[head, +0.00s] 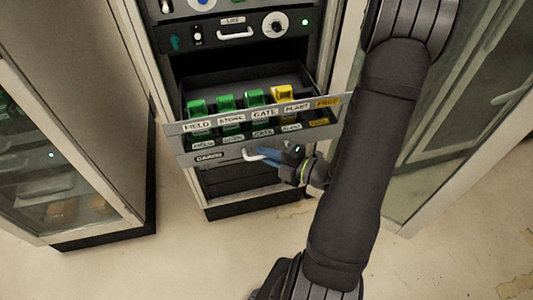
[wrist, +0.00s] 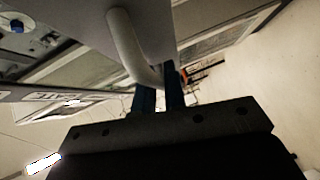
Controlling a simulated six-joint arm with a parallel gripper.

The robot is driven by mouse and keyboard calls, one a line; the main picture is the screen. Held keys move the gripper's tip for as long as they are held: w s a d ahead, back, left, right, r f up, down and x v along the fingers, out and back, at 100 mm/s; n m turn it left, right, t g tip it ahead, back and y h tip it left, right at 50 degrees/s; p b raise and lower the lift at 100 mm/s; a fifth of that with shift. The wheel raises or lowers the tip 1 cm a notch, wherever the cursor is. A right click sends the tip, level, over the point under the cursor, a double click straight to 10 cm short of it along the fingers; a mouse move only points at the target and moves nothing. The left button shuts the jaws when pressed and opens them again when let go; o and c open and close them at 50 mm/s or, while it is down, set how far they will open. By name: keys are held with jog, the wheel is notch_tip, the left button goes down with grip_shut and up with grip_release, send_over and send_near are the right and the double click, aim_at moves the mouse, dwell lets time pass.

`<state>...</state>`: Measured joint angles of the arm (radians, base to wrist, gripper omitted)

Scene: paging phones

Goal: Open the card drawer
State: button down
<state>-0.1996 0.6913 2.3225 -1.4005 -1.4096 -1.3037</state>
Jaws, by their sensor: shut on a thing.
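The card drawer (head: 228,150) stands pulled out of the rack in the head view, its front marked with a label that seems to read CARDS. Inside it are green cards (head: 225,103) and a yellow card (head: 282,93), behind labels such as FIELD, STORE, GATE and PLANT. The white drawer handle (head: 250,155) is on the lower front; it shows as a pale curved bar in the wrist view (wrist: 124,45). My gripper (head: 272,155) is shut on this handle, its blue fingers (wrist: 160,98) at the bar's end; the exact contact is partly hidden.
Above the drawer is a panel marked LINE with its own white handle (head: 236,35) and a dial (head: 275,24). A glass-fronted cabinet (head: 60,185) stands at left, and another (head: 450,130) at right. The floor (head: 180,260) in front is clear.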

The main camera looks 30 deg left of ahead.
jog(key=c, duration=1.5)
grip_release()
jog(key=d, duration=0.5)
jog(key=d+r, duration=0.1)
jog(key=d, duration=0.5)
jog(key=d+r, duration=0.1)
jog(key=d, duration=0.5)
jog(key=shift+w+d+r, duration=0.15)
jog(key=shift+r, duration=0.05)
jog(key=shift+a+f, duration=0.3)
jog(key=shift+a, duration=2)
jog(key=shift+a+f, duration=0.35)
jog(key=shift+a, duration=1.95)
jog(key=shift+a+f, duration=0.3)
jog(key=shift+a, duration=2)
